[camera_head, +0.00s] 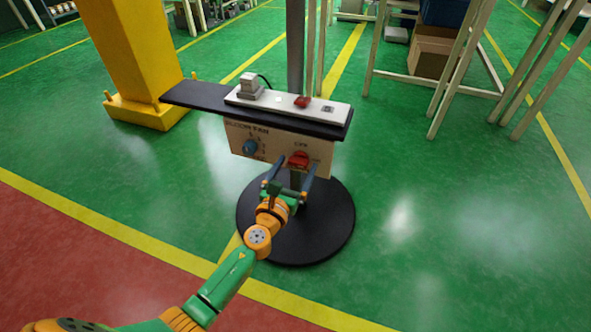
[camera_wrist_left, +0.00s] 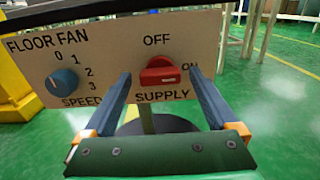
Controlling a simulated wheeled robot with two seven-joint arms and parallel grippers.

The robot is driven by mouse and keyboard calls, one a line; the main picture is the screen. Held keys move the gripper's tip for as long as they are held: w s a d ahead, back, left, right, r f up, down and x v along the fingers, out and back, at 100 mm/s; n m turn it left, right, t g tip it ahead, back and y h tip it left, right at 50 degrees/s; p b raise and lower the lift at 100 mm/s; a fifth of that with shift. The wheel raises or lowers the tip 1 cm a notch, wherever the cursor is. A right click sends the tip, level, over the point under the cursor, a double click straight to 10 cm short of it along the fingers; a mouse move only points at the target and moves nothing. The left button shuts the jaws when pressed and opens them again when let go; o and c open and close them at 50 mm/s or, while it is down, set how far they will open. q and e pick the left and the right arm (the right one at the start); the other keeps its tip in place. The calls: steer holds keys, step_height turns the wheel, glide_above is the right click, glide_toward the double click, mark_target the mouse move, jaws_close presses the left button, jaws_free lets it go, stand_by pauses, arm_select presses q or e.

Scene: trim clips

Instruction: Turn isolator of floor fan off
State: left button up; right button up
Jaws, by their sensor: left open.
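The floor fan's control panel (camera_head: 270,142) hangs under a dark shelf on a post. It carries a red isolator knob (camera_head: 299,159), labelled SUPPLY in the left wrist view, with OFF above it and ON to its right. There the red knob (camera_wrist_left: 160,71) has its grip bar lying sideways, towards the ON side. A blue SPEED knob (camera_wrist_left: 62,81) sits to the left, beside the numbers 0 to 3. My left gripper (camera_head: 295,166) is open in front of the panel, its fingers on either side of the red knob. I cannot tell whether they touch it. My right gripper is not in view.
A white power strip (camera_head: 288,103) with a grey plug and a red switch lies on the dark shelf (camera_head: 200,96) above the panel. A yellow column (camera_head: 130,50) stands at left. The round black base (camera_head: 325,225) is below.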

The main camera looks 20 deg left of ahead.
arm_select(q)
steer(key=c, duration=1.4)
steer(key=shift+o, duration=0.2)
